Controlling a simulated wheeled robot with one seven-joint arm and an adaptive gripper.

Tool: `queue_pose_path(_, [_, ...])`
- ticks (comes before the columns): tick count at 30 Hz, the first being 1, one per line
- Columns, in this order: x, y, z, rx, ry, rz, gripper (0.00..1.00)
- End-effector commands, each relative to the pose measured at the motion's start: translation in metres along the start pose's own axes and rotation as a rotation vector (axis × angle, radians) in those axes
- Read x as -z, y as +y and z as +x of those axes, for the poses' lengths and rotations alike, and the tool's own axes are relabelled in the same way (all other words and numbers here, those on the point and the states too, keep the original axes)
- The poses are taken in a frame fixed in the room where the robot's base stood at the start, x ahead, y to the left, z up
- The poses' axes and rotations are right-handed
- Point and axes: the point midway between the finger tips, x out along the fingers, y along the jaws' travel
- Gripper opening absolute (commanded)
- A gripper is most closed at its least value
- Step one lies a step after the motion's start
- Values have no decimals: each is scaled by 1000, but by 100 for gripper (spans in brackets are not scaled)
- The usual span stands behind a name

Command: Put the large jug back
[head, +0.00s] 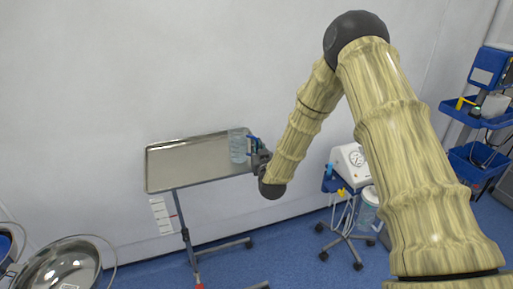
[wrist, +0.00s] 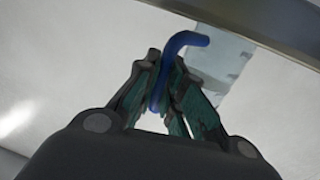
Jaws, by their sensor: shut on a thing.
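The large jug is a clear, pale-blue vessel (head: 237,147) at the right part of the metal tray (head: 175,168) in the head view. Its blue handle (wrist: 185,42) shows in the wrist view between my fingers, and part of its clear body (wrist: 222,62) shows behind them. My gripper (head: 254,146) is shut on the handle, to the right of the jug. In the wrist view my gripper (wrist: 165,85) covers the lower part of the handle. The jug looks upright in the head view. I cannot tell whether its base touches the tray.
The tray stands on a wheeled stand by the wall, and its left part is bare. A trolley with a white device (head: 350,163) stands to the right. Blue shelves (head: 480,115) are at the far right. A steel basin (head: 65,265) is at the lower left.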

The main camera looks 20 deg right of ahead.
Motion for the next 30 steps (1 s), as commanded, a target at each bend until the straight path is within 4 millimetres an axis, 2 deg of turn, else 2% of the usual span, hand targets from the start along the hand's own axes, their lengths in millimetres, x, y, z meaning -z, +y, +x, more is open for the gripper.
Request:
queue_pose_path(4, [-4, 0, 0, 0, 0, 0, 0])
queue_pose_path(5, [-2, 0, 0, 0, 0, 0, 16])
queue_pose_path(7, [-2, 0, 0, 0, 0, 0, 28])
queue_pose_path(8, [-2, 0, 0, 0, 0, 0, 32])
queue_pose_path(20, [2, 0, 0, 0, 0, 0, 32])
queue_pose_path(23, [-2, 0, -10, 0, -1, 0, 32])
queue_pose_path(30, [-3, 0, -52, 1, -1, 0, 32])
